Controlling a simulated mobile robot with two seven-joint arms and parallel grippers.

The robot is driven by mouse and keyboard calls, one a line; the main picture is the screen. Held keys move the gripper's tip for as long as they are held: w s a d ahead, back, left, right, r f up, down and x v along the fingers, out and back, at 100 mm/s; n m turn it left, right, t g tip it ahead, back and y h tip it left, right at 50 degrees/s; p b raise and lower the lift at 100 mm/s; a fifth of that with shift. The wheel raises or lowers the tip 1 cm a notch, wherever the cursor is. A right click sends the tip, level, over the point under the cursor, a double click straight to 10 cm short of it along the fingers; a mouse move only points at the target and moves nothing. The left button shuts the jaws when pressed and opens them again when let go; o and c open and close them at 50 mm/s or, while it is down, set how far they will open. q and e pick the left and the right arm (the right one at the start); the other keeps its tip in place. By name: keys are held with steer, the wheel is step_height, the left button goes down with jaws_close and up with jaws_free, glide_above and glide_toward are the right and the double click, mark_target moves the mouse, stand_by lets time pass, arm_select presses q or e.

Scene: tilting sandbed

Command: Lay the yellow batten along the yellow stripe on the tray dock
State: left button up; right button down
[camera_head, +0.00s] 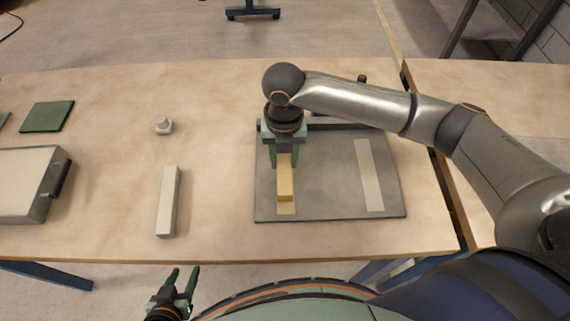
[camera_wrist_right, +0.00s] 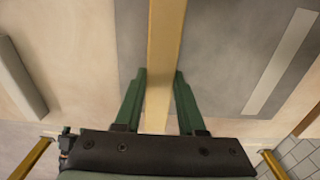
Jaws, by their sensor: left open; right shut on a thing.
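The yellow batten (camera_head: 285,185) is over the yellow stripe (camera_head: 287,209) on the grey tray dock (camera_head: 325,190). A bit of stripe shows at the batten's near end and left side. I cannot tell whether the batten touches the dock. My right gripper (camera_head: 285,163) points down and is shut on the batten, hiding its far part. In the right wrist view the batten (camera_wrist_right: 166,35) runs between the fingers (camera_wrist_right: 160,73). My left gripper (camera_head: 183,277) is open and empty, off the table's front edge.
A pale stripe (camera_head: 369,175) lies on the dock's right side. A whitish batten (camera_head: 168,202) and a small pale knob-like object (camera_head: 163,126) lie left of the dock. A light-topped box (camera_head: 28,182) and a green pad (camera_head: 47,116) are at far left. Bare table separates them.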

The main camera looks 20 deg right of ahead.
mark_target(285, 166)
steer(key=shift+w+d+f, duration=0.1)
steer(key=shift+d+f, duration=0.05)
steer(key=shift+f, duration=1.5)
steer(key=shift+f, duration=0.15)
steer(key=c, duration=0.5)
jaws_free()
step_height(285, 166, up, 12)
steer(key=shift+r+p, duration=0.15)
steer(key=shift+p, duration=0.15)
